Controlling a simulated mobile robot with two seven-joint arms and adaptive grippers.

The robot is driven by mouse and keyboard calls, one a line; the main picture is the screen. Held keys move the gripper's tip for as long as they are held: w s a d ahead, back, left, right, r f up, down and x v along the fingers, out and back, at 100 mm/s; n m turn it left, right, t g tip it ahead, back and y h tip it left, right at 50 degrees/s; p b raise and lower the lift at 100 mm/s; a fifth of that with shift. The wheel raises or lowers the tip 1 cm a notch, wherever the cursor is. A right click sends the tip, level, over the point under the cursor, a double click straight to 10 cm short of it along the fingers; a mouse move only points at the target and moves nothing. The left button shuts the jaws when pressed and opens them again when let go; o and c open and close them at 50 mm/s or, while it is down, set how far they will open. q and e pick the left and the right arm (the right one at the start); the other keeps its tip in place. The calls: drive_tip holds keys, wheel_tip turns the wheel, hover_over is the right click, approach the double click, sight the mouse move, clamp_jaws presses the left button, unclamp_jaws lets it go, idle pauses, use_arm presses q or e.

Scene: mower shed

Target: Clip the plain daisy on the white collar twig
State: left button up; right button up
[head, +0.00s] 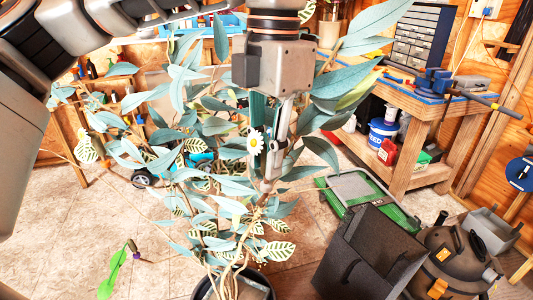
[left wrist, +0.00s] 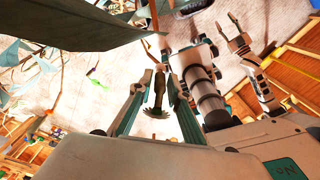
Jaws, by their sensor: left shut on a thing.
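My left gripper (head: 272,150) points down among the plant's leaves at the centre of the head view. Its fingers are shut on the plain daisy (head: 254,141), whose white petals and yellow centre face the camera beside the fingers. In the left wrist view a narrow greenish-brown piece with a pale rim, apparently the daisy clip (left wrist: 158,95), sits between the fingers. The potted plant (head: 228,187) has several thin twigs rising from its pot. Leaves and the gripper cover much of them, and I cannot pick out the white collar for certain.
A green leaf piece with a purple tip (head: 118,271) lies on the floor at left. A dark open bin (head: 370,255), a shop vacuum (head: 455,260) and a green-edged tray (head: 365,195) stand at right. A workbench (head: 425,115) is behind. Dense leaves surround the gripper.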

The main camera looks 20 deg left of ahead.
use_arm(q)
drive_tip(key=shift+f, duration=0.3)
drive_tip(key=o, duration=0.9)
drive_tip(key=o, duration=0.3)
drive_tip(key=shift+r, duration=0.1)
drive_tip(key=shift+r+p, duration=0.75)
drive_tip(key=shift+r, duration=0.35)
drive_tip(key=shift+w+d+r, duration=0.1)
drive_tip(key=shift+w+r, duration=0.05)
drive_tip(key=shift+r, duration=2.2)
